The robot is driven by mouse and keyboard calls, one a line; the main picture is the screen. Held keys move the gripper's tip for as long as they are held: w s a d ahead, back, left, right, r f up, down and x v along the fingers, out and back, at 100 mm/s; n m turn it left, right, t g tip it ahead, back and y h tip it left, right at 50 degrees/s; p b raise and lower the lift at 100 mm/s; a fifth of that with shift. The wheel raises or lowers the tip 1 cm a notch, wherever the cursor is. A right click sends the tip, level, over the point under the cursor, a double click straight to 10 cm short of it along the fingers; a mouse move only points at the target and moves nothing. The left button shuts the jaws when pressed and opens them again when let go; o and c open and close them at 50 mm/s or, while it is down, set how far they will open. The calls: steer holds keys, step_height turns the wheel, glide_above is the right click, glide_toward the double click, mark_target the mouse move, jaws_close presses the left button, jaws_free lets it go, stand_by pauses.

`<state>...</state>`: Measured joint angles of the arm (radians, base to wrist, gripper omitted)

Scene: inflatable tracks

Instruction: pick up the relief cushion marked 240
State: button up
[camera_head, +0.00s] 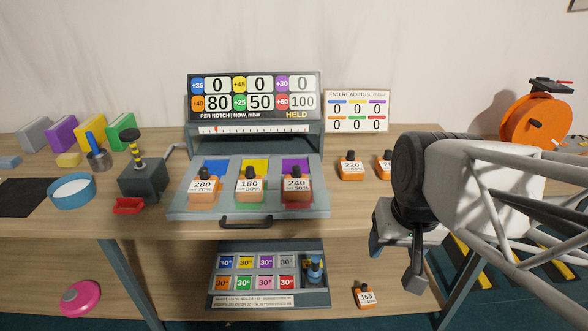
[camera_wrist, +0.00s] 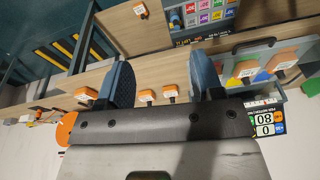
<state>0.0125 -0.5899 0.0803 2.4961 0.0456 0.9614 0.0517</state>
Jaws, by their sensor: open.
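The relief cushion marked 240 (camera_head: 296,186) is an orange block with a black top and a white label. It stands at the right end of a row of three on the grey tray (camera_head: 190,212), in front of a purple square. My gripper (camera_head: 398,258) is open and empty, right of the tray near the table's front edge, apart from the cushion. In the wrist view the two blue-grey fingers of my gripper (camera_wrist: 161,70) are spread wide. Orange cushions show beyond them, but their labels are too small to read there.
Cushions marked 280 (camera_head: 202,186) and 180 (camera_head: 249,186) share the tray. A cushion marked 220 (camera_head: 351,167) stands right of it, beside another (camera_head: 384,165) partly hidden by my arm. A readings board (camera_head: 254,97) rises behind. A cushion marked 165 (camera_head: 365,296) lies lower down.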

steer(key=w+a+m+g+y, duration=0.2)
steer(key=w+a+m+y, duration=0.15)
steer(key=w, duration=0.75)
steer(key=m+y, duration=1)
steer(key=m, duration=0.4)
glide_toward(296, 166)
steer(key=a, duration=0.2)
steer(key=shift+w+a+f+n, duration=0.1)
steer(key=shift+a+f+n, duration=0.05)
steer(key=shift+f+n, duration=0.15)
steer(key=shift+h, duration=0.25)
steer(key=shift+x, duration=1.3)
steer(key=shift+x, duration=2.6)
